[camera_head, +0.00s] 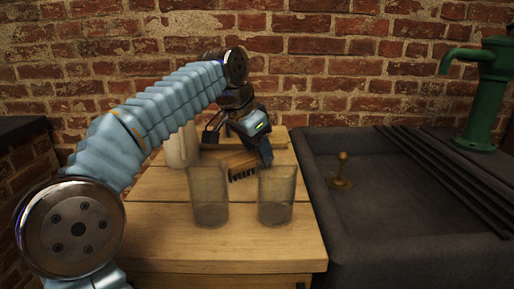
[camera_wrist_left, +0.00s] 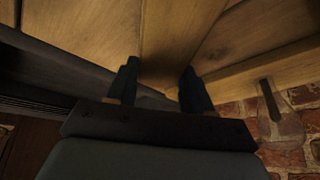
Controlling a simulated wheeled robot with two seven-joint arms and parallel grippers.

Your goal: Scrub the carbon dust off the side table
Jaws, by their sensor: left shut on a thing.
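The wooden side table (camera_head: 165,216) stands left of the sink. A scrubbing brush (camera_head: 241,162) with a wooden back and dark bristles is low over the table, behind two glass jars; I cannot tell whether its bristles touch the top. My left gripper (camera_head: 240,150) reaches over from the left, pointing down, and is shut on the brush. In the left wrist view the two dark fingers (camera_wrist_left: 160,88) show against pale wood; brush and table are hard to separate there. I cannot make out carbon dust on the visible tabletop. My right gripper is not in view.
Two smoky glass jars (camera_head: 209,197) (camera_head: 276,196) stand close in front of the brush. A pale jar (camera_head: 180,148) stands behind, left. The dark stone sink (camera_head: 405,185) adjoins the table's right edge, with a green pump (camera_head: 482,105). A brick wall stands behind.

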